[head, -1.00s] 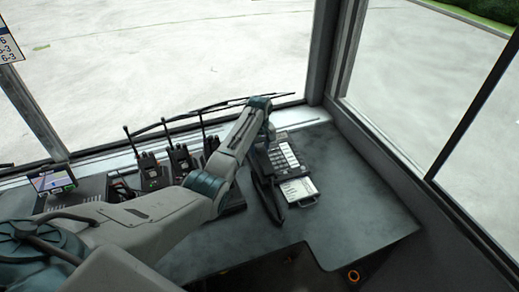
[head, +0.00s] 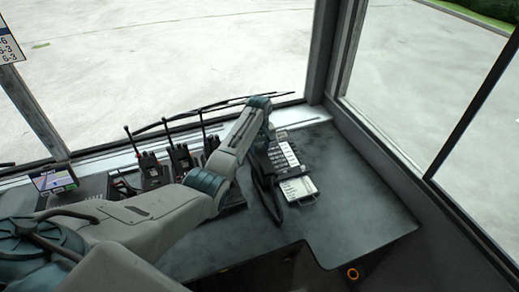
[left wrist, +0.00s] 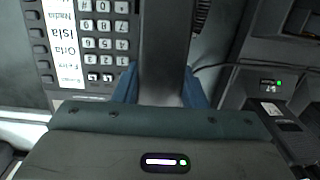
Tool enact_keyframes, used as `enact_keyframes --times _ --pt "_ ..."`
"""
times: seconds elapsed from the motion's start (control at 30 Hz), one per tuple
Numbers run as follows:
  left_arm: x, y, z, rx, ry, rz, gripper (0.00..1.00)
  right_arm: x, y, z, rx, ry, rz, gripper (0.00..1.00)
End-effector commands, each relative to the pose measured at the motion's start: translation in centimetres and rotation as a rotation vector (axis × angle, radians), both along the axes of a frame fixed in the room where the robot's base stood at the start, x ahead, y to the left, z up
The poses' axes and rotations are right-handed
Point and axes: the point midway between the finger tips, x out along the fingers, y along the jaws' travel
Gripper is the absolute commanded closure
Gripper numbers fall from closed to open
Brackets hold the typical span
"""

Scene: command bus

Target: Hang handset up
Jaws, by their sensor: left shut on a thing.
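The desk phone (head: 291,172) lies on the dark dashboard, right of my left arm; its label strip and number keys (left wrist: 103,28) show in the left wrist view. The dark handset (head: 267,190) lies lengthwise along the left side of the phone. My left gripper is mostly hidden behind its own wrist in the head view. In the left wrist view its blue fingers (left wrist: 162,92) are shut on the handset (left wrist: 165,45), one on each side. I cannot tell whether the handset touches its cradle. My right gripper is not in view.
Several handheld radios (head: 152,170) with antennas stand in chargers left of the phone. A small screen (head: 53,180) stands at the far left. Window posts and the windscreen bound the back and right. The dashboard right of the phone (head: 360,205) is clear.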

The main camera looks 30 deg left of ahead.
Motion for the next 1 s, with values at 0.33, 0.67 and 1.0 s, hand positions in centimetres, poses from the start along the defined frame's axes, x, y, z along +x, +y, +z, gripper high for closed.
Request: enact_keyframes --times 0.33,0.67,1.0 --pt "0.0 0.0 0.0 0.000 0.000 0.000 0.37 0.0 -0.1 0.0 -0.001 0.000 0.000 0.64" --pt "0.1 0.0 1.7 0.000 -0.003 0.000 0.37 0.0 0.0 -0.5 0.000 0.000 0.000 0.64" --pt "0.1 0.1 8.3 0.000 -0.004 0.000 0.37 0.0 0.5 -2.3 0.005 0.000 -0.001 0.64"
